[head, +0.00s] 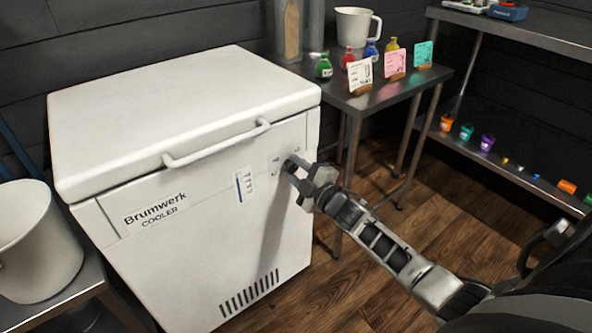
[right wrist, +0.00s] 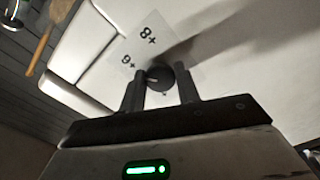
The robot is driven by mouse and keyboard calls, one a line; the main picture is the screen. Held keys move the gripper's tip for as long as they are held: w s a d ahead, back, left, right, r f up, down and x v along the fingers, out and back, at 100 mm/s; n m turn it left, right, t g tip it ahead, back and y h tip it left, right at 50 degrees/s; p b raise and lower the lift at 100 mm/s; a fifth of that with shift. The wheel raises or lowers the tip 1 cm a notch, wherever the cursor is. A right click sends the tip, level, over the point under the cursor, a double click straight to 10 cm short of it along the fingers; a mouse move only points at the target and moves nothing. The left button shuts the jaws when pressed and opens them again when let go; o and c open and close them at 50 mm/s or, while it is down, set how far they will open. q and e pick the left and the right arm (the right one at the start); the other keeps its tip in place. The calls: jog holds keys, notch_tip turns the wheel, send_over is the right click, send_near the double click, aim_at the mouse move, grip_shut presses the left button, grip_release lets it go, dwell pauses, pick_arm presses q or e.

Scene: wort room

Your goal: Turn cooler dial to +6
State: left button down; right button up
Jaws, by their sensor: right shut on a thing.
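The white Brumwerk cooler (head: 200,250) stands closed at the left of the head view. Its dark round dial (head: 290,166) is on the upper right of the front panel. My right gripper (head: 297,170) is at the panel, shut on the dial and partly hiding it. In the right wrist view the two fingers (right wrist: 160,84) sit on either side of the dial (right wrist: 166,76). A pale mark shows on the dial's left side. Upside-down labels reading +8 and +6 lie beside it, the +6 nearer that mark's side. My left gripper is out of view.
A thermometer strip (head: 243,185) is left of the dial. A lid handle (head: 216,145) sticks out above. A metal table (head: 385,98) with cards, bottles and a jug stands behind right. A pot (head: 38,245) is at left. The wood floor at right is clear.

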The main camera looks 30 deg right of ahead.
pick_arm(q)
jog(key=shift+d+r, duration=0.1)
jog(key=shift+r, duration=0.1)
pick_arm(e)
jog(key=shift+n, duration=0.6)
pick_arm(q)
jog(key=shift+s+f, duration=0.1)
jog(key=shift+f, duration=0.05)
pick_arm(e)
jog(key=o, duration=0.9)
jog(key=shift+o, duration=0.2)
pick_arm(q)
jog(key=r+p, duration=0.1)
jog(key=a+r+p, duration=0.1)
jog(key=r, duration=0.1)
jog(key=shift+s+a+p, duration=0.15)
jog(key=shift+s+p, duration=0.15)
jog(key=shift+p, duration=0.1)
pick_arm(e)
jog(key=s+d, duration=0.1)
jog(key=s, duration=1.5)
jog(key=shift+d, duration=0.1)
